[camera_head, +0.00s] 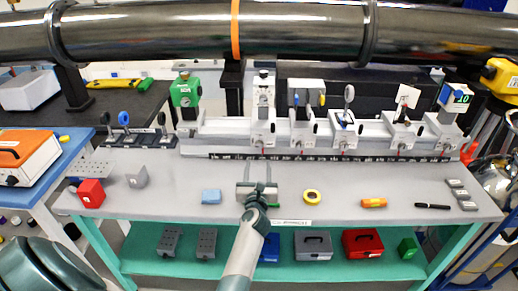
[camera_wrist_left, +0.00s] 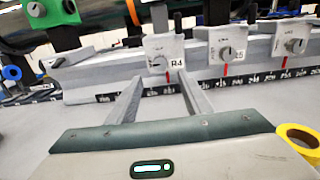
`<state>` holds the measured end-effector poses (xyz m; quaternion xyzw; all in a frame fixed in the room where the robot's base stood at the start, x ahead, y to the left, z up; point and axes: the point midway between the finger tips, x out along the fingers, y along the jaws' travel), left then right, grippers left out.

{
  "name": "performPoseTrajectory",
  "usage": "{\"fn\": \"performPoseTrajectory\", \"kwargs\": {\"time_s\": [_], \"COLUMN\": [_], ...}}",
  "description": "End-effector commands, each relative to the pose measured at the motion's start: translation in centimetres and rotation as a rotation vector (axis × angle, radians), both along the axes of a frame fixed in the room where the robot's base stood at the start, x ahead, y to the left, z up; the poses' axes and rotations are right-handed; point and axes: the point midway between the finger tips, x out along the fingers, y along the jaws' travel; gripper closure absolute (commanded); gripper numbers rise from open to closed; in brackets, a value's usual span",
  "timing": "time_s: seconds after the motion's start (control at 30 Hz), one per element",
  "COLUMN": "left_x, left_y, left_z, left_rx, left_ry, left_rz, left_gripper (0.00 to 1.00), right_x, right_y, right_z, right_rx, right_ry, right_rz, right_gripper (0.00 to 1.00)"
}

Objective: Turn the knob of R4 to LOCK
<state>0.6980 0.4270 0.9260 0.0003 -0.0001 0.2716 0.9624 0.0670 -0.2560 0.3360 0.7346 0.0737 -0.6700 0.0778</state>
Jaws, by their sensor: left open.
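The R4 carrier (camera_head: 262,128) is a pale block on the rail, at the back of the bench. In the left wrist view its R4 label (camera_wrist_left: 177,62) shows beside a round grey knob (camera_wrist_left: 157,64) on its front face. I cannot read the knob's setting or any LOCK mark. My left gripper (camera_head: 258,172) is open and empty, over the bench in front of R4 and pointing at it. In the left wrist view its two fingers (camera_wrist_left: 160,80) reach toward the knob, one tip on each side in the picture, apparently short of it. My right gripper is not in view.
Neighbouring carriers with similar knobs (camera_wrist_left: 226,53) stand to the right on the rail; a green unit (camera_head: 185,92) stands left. A dark beam pipe (camera_head: 160,32) crosses above.

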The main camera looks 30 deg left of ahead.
Motion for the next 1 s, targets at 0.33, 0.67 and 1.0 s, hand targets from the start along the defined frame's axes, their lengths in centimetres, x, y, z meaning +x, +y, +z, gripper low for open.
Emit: {"fn": "performPoseTrajectory", "kwargs": {"time_s": [0.33, 0.67, 1.0], "left_x": [5.5, 8.7, 9.1], "left_y": [3.3, 5.3, 5.6], "left_z": [-0.1, -0.1, 0.0], "left_rx": [-0.002, -0.001, 0.000], "left_ry": [-0.001, -0.001, 0.000], "left_rz": [0.000, 0.000, 0.000], "left_gripper": [0.55, 0.55, 0.55], "right_x": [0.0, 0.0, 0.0], "right_y": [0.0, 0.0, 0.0], "right_z": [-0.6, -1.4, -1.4], "right_rx": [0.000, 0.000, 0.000], "right_ry": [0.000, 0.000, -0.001], "right_rz": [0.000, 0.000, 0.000], "right_gripper": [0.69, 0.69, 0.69]}}
